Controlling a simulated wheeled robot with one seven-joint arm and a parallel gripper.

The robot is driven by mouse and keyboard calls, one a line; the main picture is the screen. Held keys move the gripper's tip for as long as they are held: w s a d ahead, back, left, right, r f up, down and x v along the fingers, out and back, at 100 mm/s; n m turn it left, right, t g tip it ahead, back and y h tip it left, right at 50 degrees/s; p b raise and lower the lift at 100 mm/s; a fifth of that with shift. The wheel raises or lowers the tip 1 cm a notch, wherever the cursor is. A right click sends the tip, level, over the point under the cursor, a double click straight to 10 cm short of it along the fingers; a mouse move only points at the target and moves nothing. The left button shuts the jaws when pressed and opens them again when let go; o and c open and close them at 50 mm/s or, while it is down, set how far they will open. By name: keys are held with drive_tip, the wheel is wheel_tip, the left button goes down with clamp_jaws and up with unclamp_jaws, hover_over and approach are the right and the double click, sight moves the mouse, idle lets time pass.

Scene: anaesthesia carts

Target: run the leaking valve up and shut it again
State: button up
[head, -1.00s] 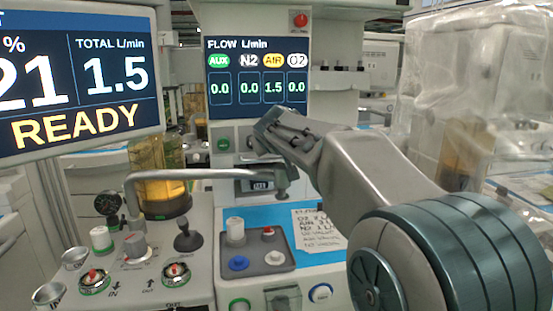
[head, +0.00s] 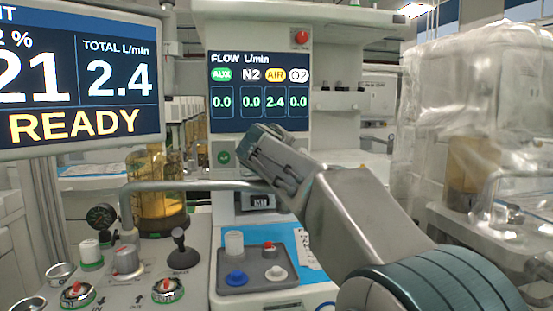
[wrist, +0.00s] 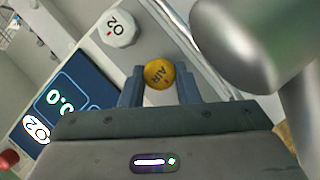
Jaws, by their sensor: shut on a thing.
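The yellow AIR knob (wrist: 158,72) shows in the wrist view, its label tilted. My gripper (wrist: 160,84) is shut on it, one finger on each side. In the head view the knob and my fingertips are hidden behind my own arm, just below the flow display (head: 260,92). That display reads AIR 2.4 and 0.0 for AUX, N2 and O2. The large monitor (head: 80,80) at the left shows TOTAL 2.4 L/min and READY.
A white O2 knob (wrist: 118,28) is close beside the AIR knob. A grey bar (head: 190,186) crosses in front of the machine. A grey tray (head: 262,272) with small items stands below. A plastic-draped cart (head: 450,150) is at the right.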

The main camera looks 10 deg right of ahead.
idle(0.3)
drive_tip(key=o, duration=1)
drive_tip(key=shift+s, duration=0.1)
drive_tip(key=p+v, duration=0.1)
drive_tip(key=v, duration=1.2)
drive_tip(key=shift+s+a+r, duration=0.1)
drive_tip(key=shift+s+a, duration=0.05)
drive_tip(key=shift+s, duration=0.15)
